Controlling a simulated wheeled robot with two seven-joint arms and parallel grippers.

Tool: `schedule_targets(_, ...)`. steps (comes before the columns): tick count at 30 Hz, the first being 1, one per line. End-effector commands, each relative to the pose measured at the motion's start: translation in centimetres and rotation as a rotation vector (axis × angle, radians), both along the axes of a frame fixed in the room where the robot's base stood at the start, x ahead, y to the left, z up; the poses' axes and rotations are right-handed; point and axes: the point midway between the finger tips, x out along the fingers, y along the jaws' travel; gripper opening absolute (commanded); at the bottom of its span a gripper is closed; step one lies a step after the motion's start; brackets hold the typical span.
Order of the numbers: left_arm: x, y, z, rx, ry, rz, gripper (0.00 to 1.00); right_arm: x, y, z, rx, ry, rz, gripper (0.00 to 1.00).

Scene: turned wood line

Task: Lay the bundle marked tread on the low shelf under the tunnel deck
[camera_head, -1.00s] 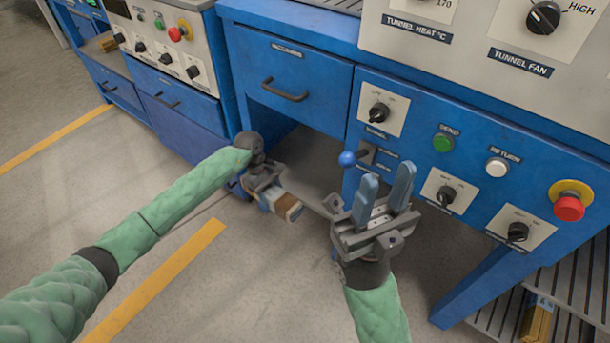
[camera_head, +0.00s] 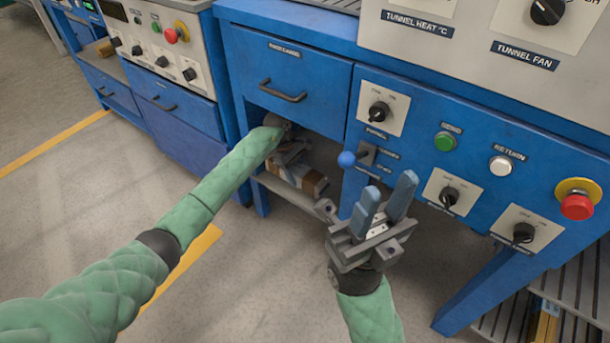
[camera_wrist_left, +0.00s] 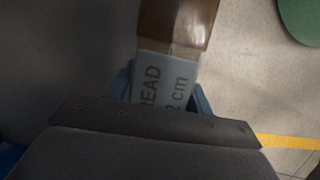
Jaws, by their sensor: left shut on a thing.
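My left gripper (camera_head: 290,158) is inside the opening under the blue deck's drawer, shut on a wrapped brown wood bundle (camera_head: 312,184). In the left wrist view the bundle (camera_wrist_left: 176,25) has a pale label reading "READ" and "2 cm", its start hidden; blue fingers flank it. The low grey shelf (camera_head: 290,192) lies below the gripper and bundle; whether the bundle touches it I cannot tell. My right gripper (camera_head: 385,205) is open and empty, fingers pointing up, in front of the control panel.
The drawer (camera_head: 285,82) above the opening is closed. A red stop button (camera_head: 577,206) is at the right. A slatted rack (camera_head: 500,322) stands at the lower right.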

Motion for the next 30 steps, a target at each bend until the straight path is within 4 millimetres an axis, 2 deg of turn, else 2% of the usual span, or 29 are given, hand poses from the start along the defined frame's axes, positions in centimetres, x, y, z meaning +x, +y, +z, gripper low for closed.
schedule_targets(4,1.8,-1.5,0.0,-0.001,0.000,0.001,0.17,0.0,0.1,-0.5,0.002,0.000,0.008,0.36)
schedule_targets(13,3.2,-2.7,0.0,-0.001,0.000,-0.001,0.17,0.0,0.2,-0.7,-0.001,-0.004,0.009,0.36)
schedule_targets(16,3.1,-2.7,-1.8,-0.001,0.005,0.000,0.17,0.0,0.3,-1.2,-0.006,-0.007,0.008,0.36)
schedule_targets(21,3.2,-2.6,-3.4,-0.002,0.003,0.001,0.17,0.2,0.5,-1.7,-0.023,-0.004,0.003,0.36)
schedule_targets(30,3.2,-2.6,-3.5,0.001,0.001,0.000,0.17,0.2,0.6,-1.9,-0.029,0.005,0.003,0.36)
